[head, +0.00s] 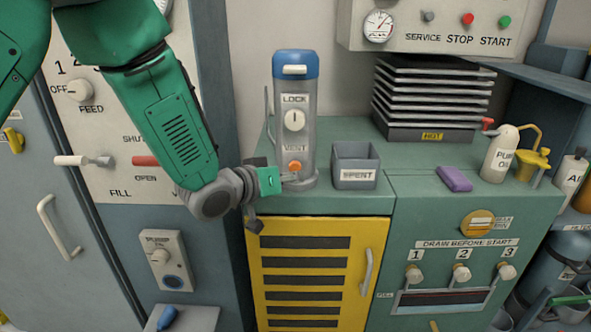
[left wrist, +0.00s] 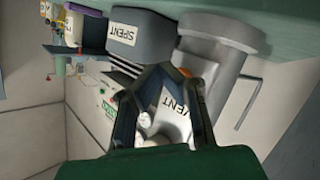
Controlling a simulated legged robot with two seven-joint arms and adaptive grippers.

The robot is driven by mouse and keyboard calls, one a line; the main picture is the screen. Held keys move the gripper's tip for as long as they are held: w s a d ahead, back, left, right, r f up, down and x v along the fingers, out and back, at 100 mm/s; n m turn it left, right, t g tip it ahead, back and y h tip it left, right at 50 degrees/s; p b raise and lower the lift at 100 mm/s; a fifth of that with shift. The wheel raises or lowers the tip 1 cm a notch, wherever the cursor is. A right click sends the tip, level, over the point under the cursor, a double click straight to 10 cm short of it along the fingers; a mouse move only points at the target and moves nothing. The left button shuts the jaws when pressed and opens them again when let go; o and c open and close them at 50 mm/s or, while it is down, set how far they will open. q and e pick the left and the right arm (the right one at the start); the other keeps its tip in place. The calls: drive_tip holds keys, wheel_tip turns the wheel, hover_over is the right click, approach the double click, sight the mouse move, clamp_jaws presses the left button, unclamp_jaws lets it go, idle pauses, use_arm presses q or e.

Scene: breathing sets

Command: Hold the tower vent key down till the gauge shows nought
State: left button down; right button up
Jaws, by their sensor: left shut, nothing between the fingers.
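The tower (head: 309,135) is a grey upright cylinder with a blue cap, standing on the green counter. It bears a LOCK label with a white dial (head: 294,120) and, lower, a VENT label. The orange vent key (head: 295,166) is below that label; part of it shows in the left wrist view (left wrist: 184,72). My left gripper (head: 268,182) is beside the tower's lower left, close to the key. It is shut and empty; contact with the key cannot be told. A round gauge (head: 379,25) is on the wall panel; its reading is too small to tell. My right gripper is out of view.
A grey SPENT bin (head: 356,165) stands just right of the tower. Behind it is a stack of black trays (head: 430,95). A purple block (head: 454,178) and a white pump bottle (head: 500,152) are further right. A yellow slatted door (head: 317,270) is below the counter.

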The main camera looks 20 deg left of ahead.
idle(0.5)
use_arm(q)
drive_tip(key=shift+w+a+r+p, duration=0.1)
drive_tip(key=shift+w+a+p, duration=0.05)
drive_tip(key=shift+w+p, duration=0.2)
drive_tip(key=shift+w+a+r, duration=0.1)
drive_tip(key=shift+w+a, duration=0.05)
drive_tip(key=shift+w, duration=0.5)
idle(1.7)
drive_tip(key=shift+s, duration=0.15)
idle(2.7)
drive_tip(key=shift+s+d+p, duration=0.25)
drive_tip(key=shift+s+p, duration=0.15)
drive_tip(key=shift+s, duration=0.5)
drive_tip(key=shift+s+d, duration=0.25)
drive_tip(key=shift+s, duration=0.55)
drive_tip(key=shift+s+d, duration=0.2)
drive_tip(key=shift+s, duration=0.6)
drive_tip(key=shift+s+d, duration=0.25)
drive_tip(key=shift+s, duration=0.55)
